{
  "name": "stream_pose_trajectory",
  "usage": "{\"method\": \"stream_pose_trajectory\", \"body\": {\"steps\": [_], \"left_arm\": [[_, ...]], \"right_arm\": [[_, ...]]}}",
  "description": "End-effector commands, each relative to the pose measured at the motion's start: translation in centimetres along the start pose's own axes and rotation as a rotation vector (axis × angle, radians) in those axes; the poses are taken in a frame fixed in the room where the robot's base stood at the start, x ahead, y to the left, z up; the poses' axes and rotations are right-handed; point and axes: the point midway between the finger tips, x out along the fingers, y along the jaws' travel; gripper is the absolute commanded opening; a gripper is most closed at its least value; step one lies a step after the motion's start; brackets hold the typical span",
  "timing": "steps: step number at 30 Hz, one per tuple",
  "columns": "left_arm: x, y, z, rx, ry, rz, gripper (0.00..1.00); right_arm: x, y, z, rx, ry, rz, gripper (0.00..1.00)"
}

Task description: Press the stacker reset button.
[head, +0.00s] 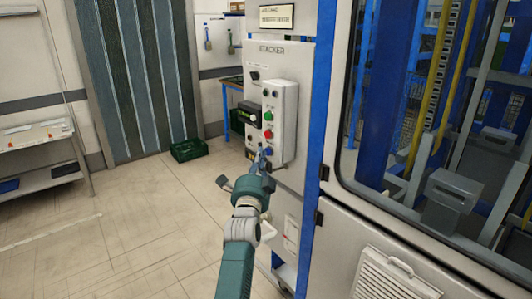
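The stacker control box (289,125) is a pale box on the front of the cabinet labelled STACKER (285,60). It carries a green button (269,115), a red button (268,134) and a small blue button (268,151) low down. I cannot read which one is marked reset. My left gripper (262,157) points up at the lower part of the box, its tips close beside the blue button. Whether they touch it I cannot tell. The fingers are small and overlap the box, so their opening is unclear. My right gripper is out of view.
A blue-framed machine with a large window (440,120) stands at right. A green crate (189,150) lies on the floor by a strip curtain (130,75). A metal shelf (40,135) is at left. The floor between is clear.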

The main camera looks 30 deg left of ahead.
Motion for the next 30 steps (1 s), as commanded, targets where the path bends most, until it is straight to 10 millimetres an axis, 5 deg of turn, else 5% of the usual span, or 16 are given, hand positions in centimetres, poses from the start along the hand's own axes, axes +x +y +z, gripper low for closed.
{"method": "stream_pose_trajectory", "body": {"steps": [18,30], "left_arm": [[-1.1,-0.5,1.0,0.002,0.000,0.001,0.00],[-3.7,-1.6,3.5,0.003,0.000,0.002,0.00]], "right_arm": [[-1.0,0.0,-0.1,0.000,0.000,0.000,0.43],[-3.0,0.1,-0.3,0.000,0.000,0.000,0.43]]}}
